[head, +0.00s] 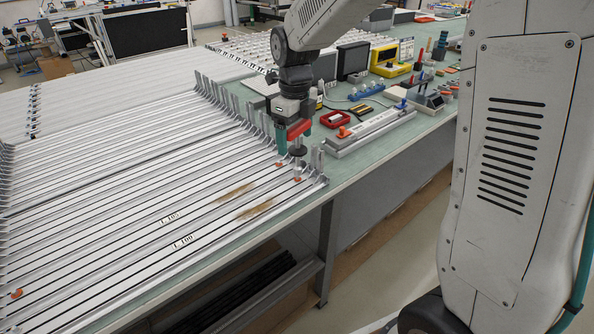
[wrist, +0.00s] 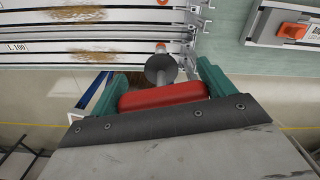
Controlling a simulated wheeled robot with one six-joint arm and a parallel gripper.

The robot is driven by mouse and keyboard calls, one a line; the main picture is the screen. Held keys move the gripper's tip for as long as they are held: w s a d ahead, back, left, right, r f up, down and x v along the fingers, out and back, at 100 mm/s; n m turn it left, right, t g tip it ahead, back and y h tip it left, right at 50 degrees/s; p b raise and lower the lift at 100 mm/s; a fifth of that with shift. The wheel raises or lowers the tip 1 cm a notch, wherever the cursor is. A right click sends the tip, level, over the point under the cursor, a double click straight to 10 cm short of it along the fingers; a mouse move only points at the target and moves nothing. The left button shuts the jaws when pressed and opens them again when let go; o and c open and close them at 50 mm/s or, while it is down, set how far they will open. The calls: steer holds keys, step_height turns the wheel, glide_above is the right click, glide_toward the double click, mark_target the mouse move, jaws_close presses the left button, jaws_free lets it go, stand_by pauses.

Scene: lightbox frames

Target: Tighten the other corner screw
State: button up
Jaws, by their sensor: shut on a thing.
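My gripper (head: 291,138) has teal fingers and is over the right end of the nearest frame profiles. It is shut on a red tool (wrist: 163,97), which also shows in the head view (head: 300,129). Below its red body the tool has a dark round collar (wrist: 161,70) and points down at the frame corner. An orange corner piece (head: 297,180) lies by the nearest lightbox frame's (head: 215,215) right end; in the wrist view an orange spot (wrist: 160,46) shows just beyond the collar. The screw head and tool tip are hidden, so contact cannot be told. Another orange piece (head: 16,293) is at the frame's left end.
Upright metal profile ends (head: 230,98) stand close around my gripper. A long grey fixture with an orange knob (head: 344,132) lies on the green bench (head: 432,122) to the right. A red box (head: 335,119) and yellow device (head: 391,59) stand behind. The bench's front edge is close.

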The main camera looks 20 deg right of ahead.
steer(key=n, duration=0.4)
steer(key=shift+s+a+n, duration=0.1)
steer(key=shift+a+n, duration=0.05)
steer(key=shift+n, duration=0.25)
steer(key=n, duration=0.2)
steer(key=shift+s+n, duration=0.1)
steer(key=shift+n, duration=0.3)
steer(key=n, duration=0.7)
steer(key=shift+s, duration=0.2)
steer(key=shift+f, duration=0.95)
